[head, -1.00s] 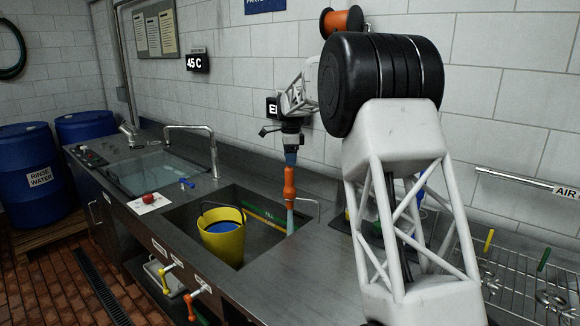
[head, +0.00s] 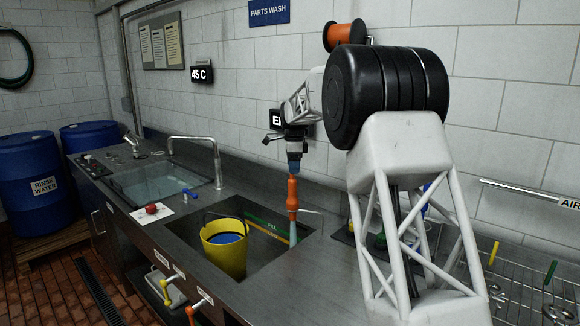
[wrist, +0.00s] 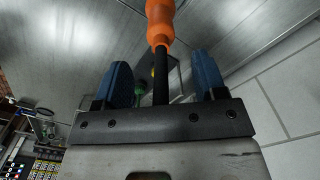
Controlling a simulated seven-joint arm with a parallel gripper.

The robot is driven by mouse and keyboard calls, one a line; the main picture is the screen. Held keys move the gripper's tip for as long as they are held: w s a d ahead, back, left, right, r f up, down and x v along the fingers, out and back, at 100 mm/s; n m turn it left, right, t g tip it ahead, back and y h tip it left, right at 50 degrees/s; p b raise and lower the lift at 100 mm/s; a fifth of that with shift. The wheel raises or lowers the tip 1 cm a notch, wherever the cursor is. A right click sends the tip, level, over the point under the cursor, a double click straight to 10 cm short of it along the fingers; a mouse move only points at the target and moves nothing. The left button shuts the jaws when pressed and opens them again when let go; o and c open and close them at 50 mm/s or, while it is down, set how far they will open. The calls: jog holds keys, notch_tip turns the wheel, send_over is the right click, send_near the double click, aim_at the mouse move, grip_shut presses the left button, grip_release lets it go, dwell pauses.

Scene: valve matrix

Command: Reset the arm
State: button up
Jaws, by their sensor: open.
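My gripper (head: 294,163) points down over the right side of the sink (head: 276,262). In the wrist view its two blue fingers (wrist: 162,80) stand apart, with a black rod or hose between them. An orange, nozzle-like piece (head: 292,192) hangs upright just below the fingers; in the wrist view its orange body (wrist: 160,22) lies beyond the fingertips. I cannot tell whether the fingers touch the black part. A pale blue streak runs down from the orange piece into the sink.
A yellow bucket (head: 224,255) with blue contents stands in the sink, left of my gripper. A faucet (head: 215,160) and a filled basin (head: 158,180) are further left. A wire rack (head: 525,290) is at the right. The tiled wall is close behind.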

jog(key=s+d+r+n, duration=0.2)
jog(key=s+r+n, duration=0.1)
jog(key=s, duration=0.8)
jog(key=s+d+r+n+t, duration=0.1)
jog(key=s+d+r+n, duration=0.15)
jog(key=s, duration=0.95)
jog(key=s+d+r+n, duration=0.2)
jog(key=s+r+n, duration=0.1)
jog(key=s, duration=0.8)
jog(key=s+d+f+n, duration=0.1)
jog(key=s+f+n, duration=0.2)
jog(key=s, duration=0.8)
jog(key=s+d+f+n+t, duration=0.1)
jog(key=s+f+n, duration=0.2)
jog(key=s, duration=0.9)
jog(key=s+d+f+n, duration=0.1)
jog(key=s+f+n, duration=0.2)
jog(key=s+f, duration=0.3)
jog(key=s, duration=0.5)
jog(key=shift+s+d+f+t, duration=0.25)
jog(key=shift+s+f+t, duration=0.05)
jog(key=shift+s, duration=0.1)
jog(key=shift+c, duration=0.5)
